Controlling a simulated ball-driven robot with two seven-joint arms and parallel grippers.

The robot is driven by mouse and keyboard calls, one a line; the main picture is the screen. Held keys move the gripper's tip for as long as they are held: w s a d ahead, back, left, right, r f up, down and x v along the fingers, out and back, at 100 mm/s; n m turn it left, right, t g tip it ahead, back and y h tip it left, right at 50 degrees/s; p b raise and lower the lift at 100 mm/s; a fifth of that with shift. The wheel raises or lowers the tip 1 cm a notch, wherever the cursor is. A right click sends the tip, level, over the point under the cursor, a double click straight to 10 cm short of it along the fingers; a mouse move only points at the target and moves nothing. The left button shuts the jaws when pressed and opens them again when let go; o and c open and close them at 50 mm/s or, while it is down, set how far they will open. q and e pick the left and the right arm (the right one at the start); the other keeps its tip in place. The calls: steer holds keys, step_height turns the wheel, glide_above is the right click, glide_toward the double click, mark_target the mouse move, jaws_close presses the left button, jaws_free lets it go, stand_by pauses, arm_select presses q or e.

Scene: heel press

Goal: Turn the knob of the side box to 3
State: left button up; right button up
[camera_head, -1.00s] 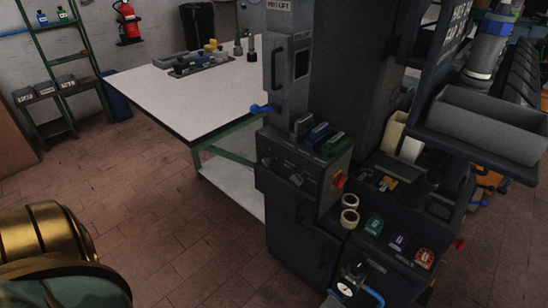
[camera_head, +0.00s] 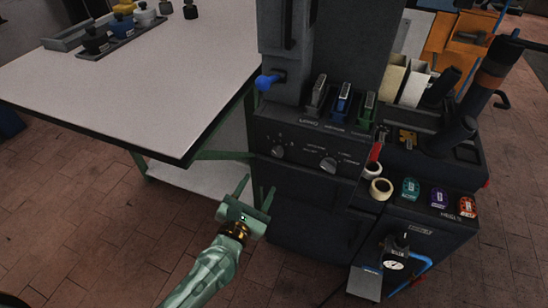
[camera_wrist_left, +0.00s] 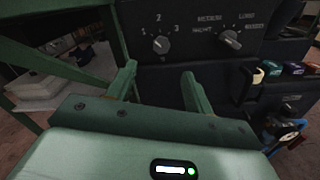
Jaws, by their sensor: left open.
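The dark side box (camera_head: 310,148) is on the front of the machine. Its left knob (camera_head: 278,151) is small and round with a dial. In the left wrist view this knob (camera_wrist_left: 161,44) has the numbers 1, 2 and 3 around it. I cannot tell for sure which number its pointer faces. A second knob (camera_head: 328,165) with word labels sits to its right, also in the left wrist view (camera_wrist_left: 230,41). My left gripper (camera_head: 256,188) is open and empty, below and in front of the numbered knob, apart from it. The knob lies just beyond the fingertips (camera_wrist_left: 158,74). My right gripper is out of view.
A white-topped table (camera_head: 130,85) with a green frame stands close on the left. A blue handle (camera_head: 267,82) sticks out above the box. Tape rolls (camera_head: 380,188) and coloured labelled items (camera_head: 411,188) lie to the right. The floor in front is free.

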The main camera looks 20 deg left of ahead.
mark_target(277, 154)
arm_select(q)
steer(key=w, duration=0.7)
steer(key=w+b, duration=0.1)
steer(key=w, duration=0.3)
steer(key=shift+w+d, duration=0.35)
steer(key=c, duration=1)
